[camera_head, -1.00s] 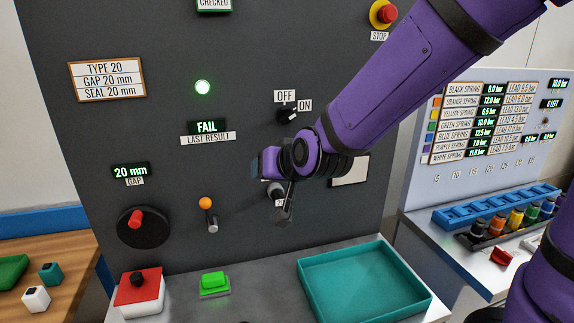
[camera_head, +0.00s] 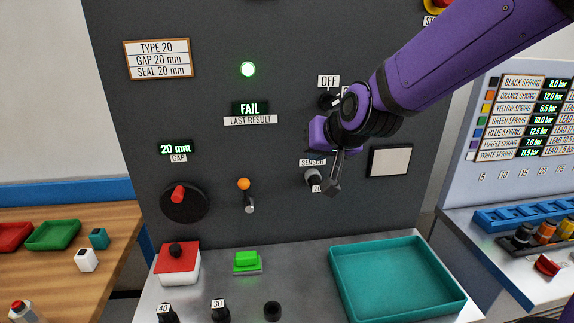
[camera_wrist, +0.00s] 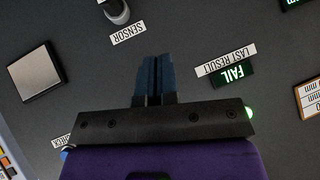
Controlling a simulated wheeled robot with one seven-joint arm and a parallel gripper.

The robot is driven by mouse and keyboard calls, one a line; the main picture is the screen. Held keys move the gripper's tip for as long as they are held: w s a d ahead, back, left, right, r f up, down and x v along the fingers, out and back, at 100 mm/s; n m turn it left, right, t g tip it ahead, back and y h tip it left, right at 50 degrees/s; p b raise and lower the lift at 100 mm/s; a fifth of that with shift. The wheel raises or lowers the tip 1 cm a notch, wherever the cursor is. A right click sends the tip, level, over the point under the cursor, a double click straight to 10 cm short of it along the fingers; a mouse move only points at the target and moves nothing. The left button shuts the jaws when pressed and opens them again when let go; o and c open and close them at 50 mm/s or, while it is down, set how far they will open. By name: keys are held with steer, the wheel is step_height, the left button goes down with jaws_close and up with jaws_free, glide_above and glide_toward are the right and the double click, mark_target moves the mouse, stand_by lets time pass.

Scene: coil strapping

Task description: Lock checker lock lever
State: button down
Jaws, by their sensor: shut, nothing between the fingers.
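The lever with an orange ball end (camera_head: 243,184) and a metal stem (camera_head: 249,204) sits on the dark panel, left of centre in the head view. It points upward, and I take it for the lock lever. My gripper (camera_head: 334,187) is shut and empty, to the right of the lever and apart from it, in front of the panel beside the sensor knob (camera_head: 314,179). In the wrist view my shut fingers (camera_wrist: 155,65) show between the SENSOR label (camera_wrist: 128,33) and the FAIL display (camera_wrist: 234,74). The lever is not seen in the wrist view.
A red crank knob (camera_head: 178,194) is left of the lever. Below it are a red-topped box (camera_head: 176,260) and a green button (camera_head: 246,259). A teal tray (camera_head: 397,283) stands on the ledge at right. The OFF switch (camera_head: 327,100) is partly behind my gripper.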

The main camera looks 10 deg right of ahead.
steer(key=w+a+f+m+g, duration=0.1)
steer(key=w+a+f+g, duration=0.1)
steer(key=w+a+g, duration=0.3)
steer(key=t, duration=0.1)
glide_toward(247, 193)
step_height(247, 193, down, 3)
steer(key=w+d, duration=0.2)
steer(key=w, duration=0.1)
steer(key=shift+w+a+f+y, duration=0.15)
steer(key=shift+a+f+y, duration=0.05)
steer(key=shift+a, duration=0.3)
steer(key=shift+w+a+f+y, duration=0.15)
steer(key=shift+a+f+y, duration=0.05)
steer(key=shift+a, duration=0.35)
